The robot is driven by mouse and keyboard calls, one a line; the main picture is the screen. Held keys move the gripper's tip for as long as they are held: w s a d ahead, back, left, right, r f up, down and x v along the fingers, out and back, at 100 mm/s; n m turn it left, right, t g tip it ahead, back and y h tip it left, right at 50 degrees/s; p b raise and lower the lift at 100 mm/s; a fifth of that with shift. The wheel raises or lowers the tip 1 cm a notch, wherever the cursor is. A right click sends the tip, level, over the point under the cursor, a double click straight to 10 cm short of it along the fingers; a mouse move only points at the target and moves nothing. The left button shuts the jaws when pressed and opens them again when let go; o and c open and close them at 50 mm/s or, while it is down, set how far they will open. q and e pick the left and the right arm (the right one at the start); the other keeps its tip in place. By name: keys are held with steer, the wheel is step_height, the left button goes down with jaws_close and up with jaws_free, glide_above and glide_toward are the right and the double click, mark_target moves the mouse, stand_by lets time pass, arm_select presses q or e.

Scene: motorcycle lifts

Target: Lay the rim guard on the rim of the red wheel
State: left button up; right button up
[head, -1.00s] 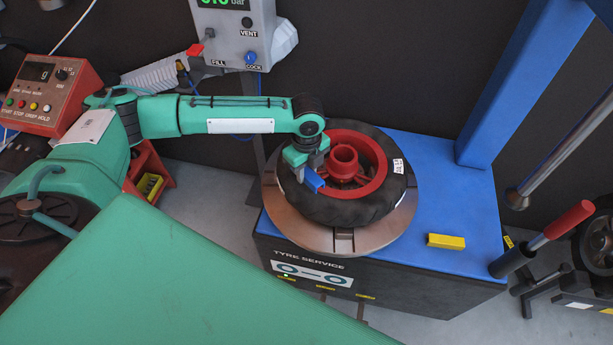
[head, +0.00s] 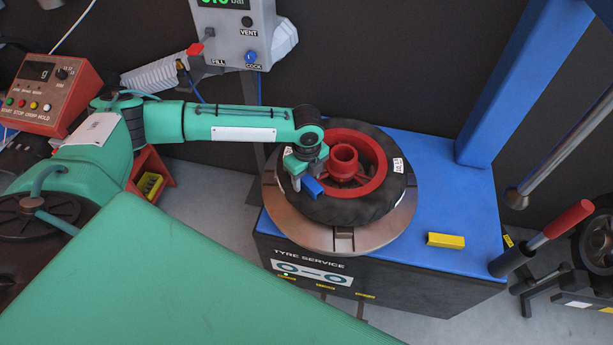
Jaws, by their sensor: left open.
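The red wheel (head: 376,178), a red rim in a black tyre, lies flat on a round turntable (head: 289,226). A small blue piece (head: 312,188), which I take for the rim guard, is at the near-left edge of the rim, partly over the tyre. My left gripper (head: 303,179) is open, pointing down just above and beside the blue piece. A grey finger shows left of it. The gripper hides part of the blue piece, so I cannot tell whether they touch or whether it rests fully on the rim. My right gripper is not in view.
A yellow block (head: 445,240) lies on the blue machine top (head: 464,200). A blue post (head: 520,85) rises at the back right, near a red-handled lever (head: 568,219). A grey inflator box (head: 236,38) hangs behind. A red control box (head: 42,95) stands at left.

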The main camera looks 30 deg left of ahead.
mark_target(306, 178)
arm_select(q)
steer(key=shift+r, duration=0.4)
step_height(306, 178, up, 11)
steer(key=shift+r+b, duration=0.15)
steer(key=shift+b, duration=0.25)
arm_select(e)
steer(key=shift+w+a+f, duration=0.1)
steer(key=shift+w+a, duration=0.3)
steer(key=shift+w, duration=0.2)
